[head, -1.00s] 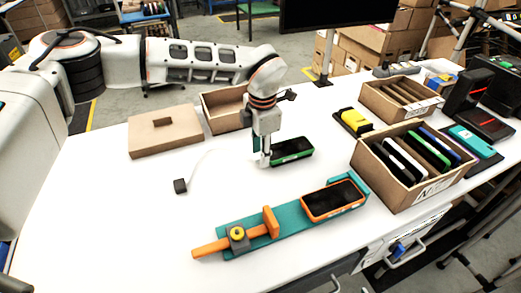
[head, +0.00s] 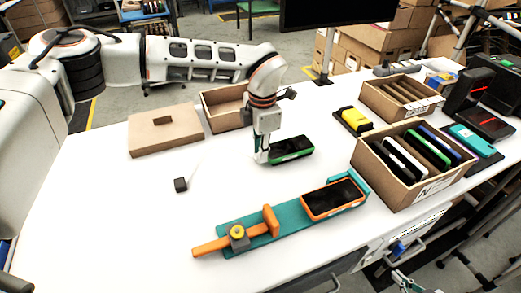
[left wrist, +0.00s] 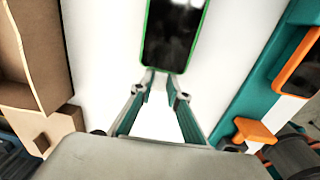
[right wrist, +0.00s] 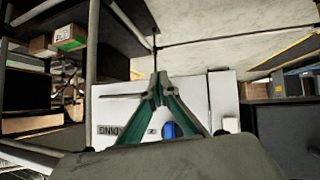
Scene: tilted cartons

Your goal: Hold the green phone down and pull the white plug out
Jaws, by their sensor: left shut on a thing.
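The green phone (head: 291,149) lies face up on the white table; its near end shows in the left wrist view (left wrist: 174,35). My left gripper (head: 262,160) is at the phone's left end. In the left wrist view its fingertips (left wrist: 164,80) are close together, narrower than the phone, just off its end edge. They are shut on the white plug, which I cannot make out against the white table. A pale cable (head: 193,168) rises from a small dark block (head: 181,184). My right gripper (right wrist: 160,88) is shut and empty, away from the phone, beside the table.
An orange phone (head: 333,199) sits on a teal fixture (head: 290,222) with an orange clamp in front. A carton of several phones (head: 400,183) stands at the right. A cardboard lid (head: 165,138) and an open carton (head: 222,115) are behind left. The table's left front is clear.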

